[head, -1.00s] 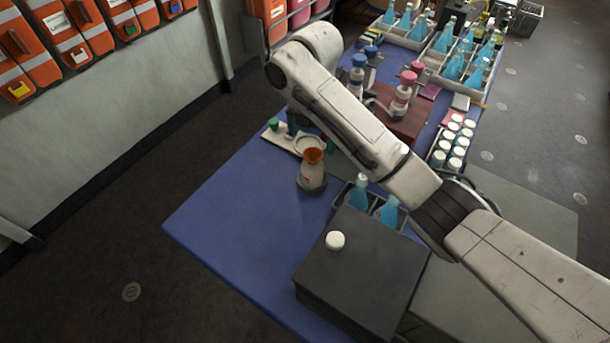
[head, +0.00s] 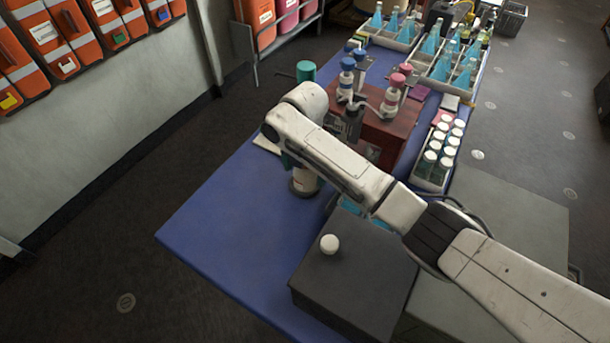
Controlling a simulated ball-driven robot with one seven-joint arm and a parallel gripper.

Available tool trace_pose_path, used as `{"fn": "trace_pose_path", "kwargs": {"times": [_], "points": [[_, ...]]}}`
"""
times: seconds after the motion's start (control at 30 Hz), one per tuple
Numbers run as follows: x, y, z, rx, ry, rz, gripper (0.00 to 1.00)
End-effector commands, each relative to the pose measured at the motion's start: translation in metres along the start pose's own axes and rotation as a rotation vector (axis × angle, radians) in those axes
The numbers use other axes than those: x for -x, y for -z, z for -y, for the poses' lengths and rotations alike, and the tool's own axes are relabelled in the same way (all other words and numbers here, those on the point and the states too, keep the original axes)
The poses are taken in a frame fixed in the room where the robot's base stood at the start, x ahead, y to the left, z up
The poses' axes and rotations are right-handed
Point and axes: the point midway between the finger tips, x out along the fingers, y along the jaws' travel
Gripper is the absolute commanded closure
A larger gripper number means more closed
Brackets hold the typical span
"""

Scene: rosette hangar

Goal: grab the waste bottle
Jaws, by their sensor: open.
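The likely waste bottle (head: 302,186) is the squat pale vessel with a dark base on the blue table, left of the dark box. Only its lower part shows below my arm; its orange top is hidden. My arm reaches in from the lower right, and its bent far end covers the space above the vessel. I cannot make out my gripper or its fingers; they are hidden behind the arm. Whether they touch the vessel cannot be seen.
A dark box (head: 360,285) with a white cap (head: 329,243) stands at the front. A red-brown block (head: 392,135) carries capped bottles behind my arm. A rack of white-capped vials (head: 433,165) is on the right. The blue table's (head: 225,220) left part is clear.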

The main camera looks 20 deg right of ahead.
Motion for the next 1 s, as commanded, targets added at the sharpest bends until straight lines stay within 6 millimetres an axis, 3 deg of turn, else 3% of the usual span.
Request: {"fn": "trace_pose_path", "kwargs": {"times": [0.17, 0.8, 1.0], "points": [[0.0001, 0.0, -0.0001, 0.0, -0.001, 0.0, 0.05], [0.0005, -0.0001, -0.0002, 0.0, -0.001, 0.0, 0.66], [0.0009, -0.0002, -0.0003, 0.0, -0.001, 0.001, 0.68]]}}
